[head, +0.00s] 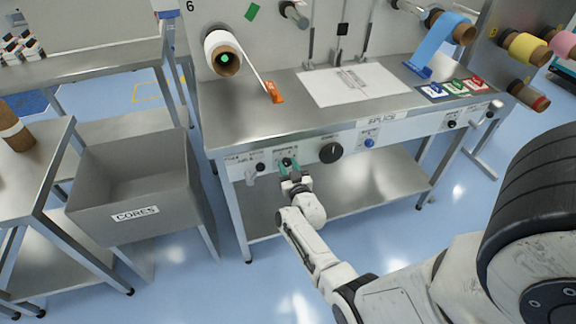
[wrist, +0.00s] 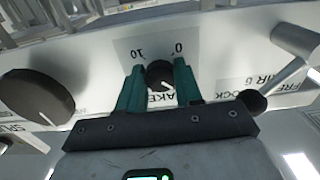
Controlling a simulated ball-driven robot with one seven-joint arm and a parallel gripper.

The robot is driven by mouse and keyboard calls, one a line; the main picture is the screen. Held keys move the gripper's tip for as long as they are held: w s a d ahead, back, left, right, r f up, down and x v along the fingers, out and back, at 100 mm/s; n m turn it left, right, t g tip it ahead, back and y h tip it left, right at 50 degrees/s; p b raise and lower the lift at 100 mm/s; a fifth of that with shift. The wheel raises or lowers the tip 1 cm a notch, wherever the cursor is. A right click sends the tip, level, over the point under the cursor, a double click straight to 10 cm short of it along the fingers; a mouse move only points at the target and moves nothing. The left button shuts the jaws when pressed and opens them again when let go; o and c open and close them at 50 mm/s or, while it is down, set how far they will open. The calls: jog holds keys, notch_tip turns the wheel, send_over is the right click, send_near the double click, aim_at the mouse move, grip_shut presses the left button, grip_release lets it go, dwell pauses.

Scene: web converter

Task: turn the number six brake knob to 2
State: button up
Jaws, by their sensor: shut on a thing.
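The number six brake knob (wrist: 160,74) is a small round black knob on the pale control strip at the front of the steel bench. Its label shows upside down in the wrist view, with 10 and 0 at the upper left and upper right. A light pointer mark shows on its lower right face; the exact setting cannot be read. My gripper (wrist: 160,85) has its two green fingers on either side of the knob, shut on it. In the head view my gripper (head: 288,166) reaches the strip from the front, and the knob is mostly hidden behind it.
A larger black knob (wrist: 42,96) is close beside my gripper, and a grey lever (wrist: 294,62) is on the other side. A blue button (head: 369,143) sits farther right. A grey cores bin (head: 135,170) stands left of the bench. The floor in front is clear.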

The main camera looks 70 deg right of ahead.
jog(key=n+p, duration=0.1)
jog(key=n, duration=0.5)
jog(key=shift+f+n, duration=0.1)
jog(key=shift+n, duration=0.2)
dwell(0.5)
jog(key=o, duration=1)
jog(key=shift+o, duration=0.2)
jog(key=shift+s+a+p, duration=0.35)
jog(key=shift+a+p, duration=0.05)
jog(key=p+v, duration=0.5)
jog(key=v, duration=0.4)
jog(key=shift+s+a, duration=0.2)
jog(key=shift+s, duration=0.1)
